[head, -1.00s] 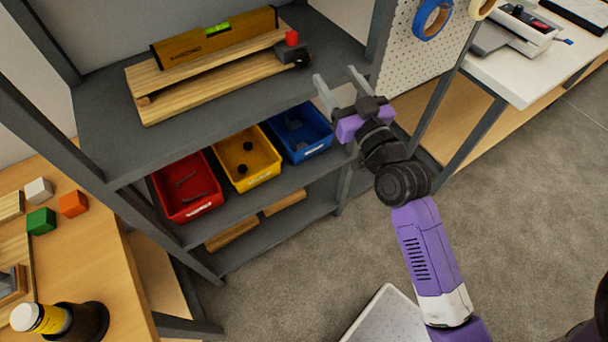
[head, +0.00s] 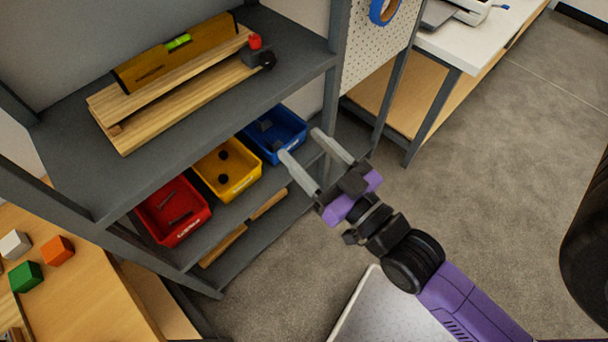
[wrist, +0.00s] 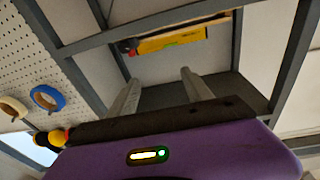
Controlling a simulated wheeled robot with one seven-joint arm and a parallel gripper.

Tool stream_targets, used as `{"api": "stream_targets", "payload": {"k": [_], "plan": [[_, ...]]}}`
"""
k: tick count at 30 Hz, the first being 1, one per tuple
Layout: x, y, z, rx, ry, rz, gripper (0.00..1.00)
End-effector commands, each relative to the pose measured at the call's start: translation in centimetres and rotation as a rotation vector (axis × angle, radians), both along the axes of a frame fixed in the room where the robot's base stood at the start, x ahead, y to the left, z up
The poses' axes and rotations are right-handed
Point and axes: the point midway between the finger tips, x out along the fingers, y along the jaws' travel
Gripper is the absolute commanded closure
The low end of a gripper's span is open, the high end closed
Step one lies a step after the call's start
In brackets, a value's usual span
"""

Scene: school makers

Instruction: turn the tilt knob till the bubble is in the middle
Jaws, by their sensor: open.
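A yellow-brown spirit level (head: 165,62) with a green vial (head: 179,41) lies on a hinged wooden board (head: 190,97) on the upper shelf. The bubble's place in the vial is too small to tell. At the board's right end are a red piece (head: 254,41) and a dark round knob (head: 267,60). My gripper (head: 298,152) is open and empty, in front of the shelf, lower than the knob and to its right. In the wrist view the level (wrist: 172,40) shows above and beyond the fingers (wrist: 160,85).
Red (head: 172,212), yellow (head: 227,168) and blue (head: 275,132) bins stand on the shelf below. A shelf post (head: 331,105) stands near my gripper. A table with coloured blocks (head: 57,250) is at left, a white-topped bench (head: 470,45) at right.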

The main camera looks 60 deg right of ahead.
Motion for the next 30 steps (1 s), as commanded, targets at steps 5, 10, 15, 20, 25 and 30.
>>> {"api": "stream_targets", "payload": {"k": [5,10,15,20,25,30], "plan": [[-2.0,2.0,-0.8,0.0,0.055,0.037,0.42],[-3.1,3.0,-1.5,0.006,0.091,0.056,0.42],[-3.5,3.4,-1.9,0.012,0.105,0.064,0.42],[-3.5,3.4,-1.9,0.012,0.106,0.064,0.42],[-3.5,3.4,-1.9,0.012,0.106,0.064,0.41],[-3.5,3.0,-2.1,0.011,0.103,0.052,0.41]]}}
